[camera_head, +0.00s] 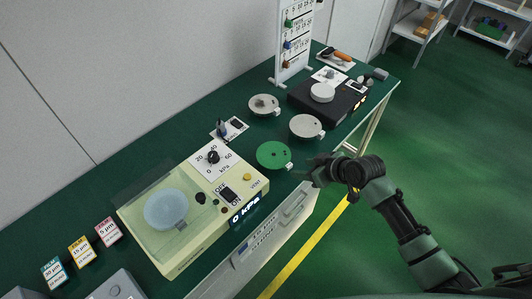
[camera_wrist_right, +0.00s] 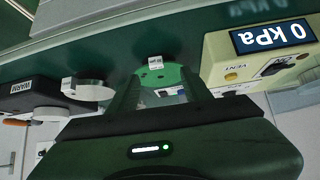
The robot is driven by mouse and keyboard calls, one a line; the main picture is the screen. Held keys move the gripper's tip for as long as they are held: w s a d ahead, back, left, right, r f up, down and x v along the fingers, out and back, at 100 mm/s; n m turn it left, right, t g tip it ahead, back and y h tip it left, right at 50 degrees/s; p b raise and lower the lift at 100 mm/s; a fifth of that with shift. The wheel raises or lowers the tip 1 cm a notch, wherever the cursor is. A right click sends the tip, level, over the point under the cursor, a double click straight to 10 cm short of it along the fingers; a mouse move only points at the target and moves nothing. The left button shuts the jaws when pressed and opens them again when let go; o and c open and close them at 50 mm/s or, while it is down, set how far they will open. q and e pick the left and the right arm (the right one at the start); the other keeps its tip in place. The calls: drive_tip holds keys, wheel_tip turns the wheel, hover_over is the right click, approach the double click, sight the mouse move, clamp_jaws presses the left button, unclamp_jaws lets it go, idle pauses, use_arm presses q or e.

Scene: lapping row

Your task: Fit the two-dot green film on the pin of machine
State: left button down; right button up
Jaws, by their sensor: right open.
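The green film (camera_head: 273,154) is a round disc lying flat on the dark green bench, with a small white tab at its right edge. In the right wrist view the green film (camera_wrist_right: 158,74) shows small dark marks and its tab. My right gripper (camera_head: 312,167) is open, just right of the film and its tab; in the wrist view its fingers point at the film. The cream machine (camera_head: 207,228) reads 0 kPa and has a pale blue disc (camera_head: 166,209) under a clear cover. I cannot make out a pin. My left gripper is not in view.
Two grey discs (camera_head: 306,126) (camera_head: 263,104) lie behind the film. A black unit (camera_head: 304,94) with a white disc stands further back, near a label board (camera_head: 293,45). Film cards (camera_head: 107,231) stand front left. Green floor is open at the right.

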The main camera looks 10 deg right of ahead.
sight(290, 166)
drive_tip(key=shift+x, duration=1.15)
drive_tip(key=shift+w+f+p, duration=0.15)
drive_tip(key=shift+w+p, duration=0.2)
drive_tip(key=shift+w, duration=0.05)
drive_tip(key=x, duration=0.3)
drive_tip(key=shift+w+f, duration=0.15)
drive_tip(key=shift+w+f+p, duration=0.25)
drive_tip(key=shift+f+p, duration=0.05)
drive_tip(key=shift+f, duration=0.1)
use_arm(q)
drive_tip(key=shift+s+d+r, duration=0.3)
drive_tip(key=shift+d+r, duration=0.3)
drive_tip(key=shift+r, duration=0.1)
use_arm(e)
clamp_jaws()
